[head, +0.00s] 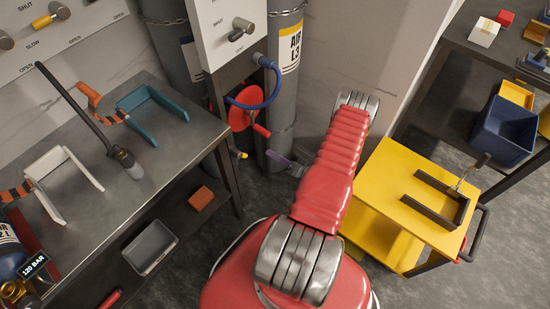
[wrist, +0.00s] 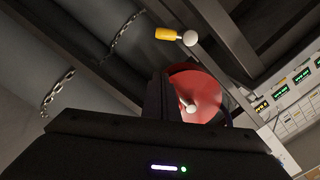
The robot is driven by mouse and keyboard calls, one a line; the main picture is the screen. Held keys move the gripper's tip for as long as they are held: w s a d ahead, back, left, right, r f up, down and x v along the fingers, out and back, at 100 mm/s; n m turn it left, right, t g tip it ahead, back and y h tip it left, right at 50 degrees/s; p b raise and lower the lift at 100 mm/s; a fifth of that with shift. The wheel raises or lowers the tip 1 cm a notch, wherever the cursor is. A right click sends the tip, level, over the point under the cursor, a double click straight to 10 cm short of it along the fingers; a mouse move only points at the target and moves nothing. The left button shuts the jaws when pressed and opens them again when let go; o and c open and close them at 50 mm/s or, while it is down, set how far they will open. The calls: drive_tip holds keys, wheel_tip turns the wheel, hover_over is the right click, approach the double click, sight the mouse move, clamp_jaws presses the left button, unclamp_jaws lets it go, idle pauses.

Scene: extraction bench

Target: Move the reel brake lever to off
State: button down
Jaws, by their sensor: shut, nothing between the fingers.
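The red hose reel (head: 240,110) stands under the white panel, with a blue hose on it. A short lever with a yellow grip (head: 243,155) sticks out low on the post beside the reel; it appears to be the reel brake lever. In the wrist view the yellow grip (wrist: 167,33) with a pale ball end shows at the top, and the red reel (wrist: 197,88) sits behind my fingers. My gripper (wrist: 157,82) is shut and empty, apart from the lever in the picture. In the head view my red arm hides most of the gripper.
A steel bench (head: 190,130) with teal and white brackets stands left of the reel. Grey gas cylinders (head: 285,75) stand behind it. A yellow cart (head: 400,180) is at the right. Grey floor shows between bench and arm.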

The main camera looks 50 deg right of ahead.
sight(239, 154)
drive_tip(key=w+a+f, duration=0.2)
drive_tip(key=w+a, duration=0.1)
drive_tip(key=w, duration=0.5)
drive_tip(key=shift+a+f, duration=0.2)
drive_tip(key=shift+a, duration=0.2)
drive_tip(key=shift+s+d, duration=0.1)
drive_tip(key=shift+s, duration=0.05)
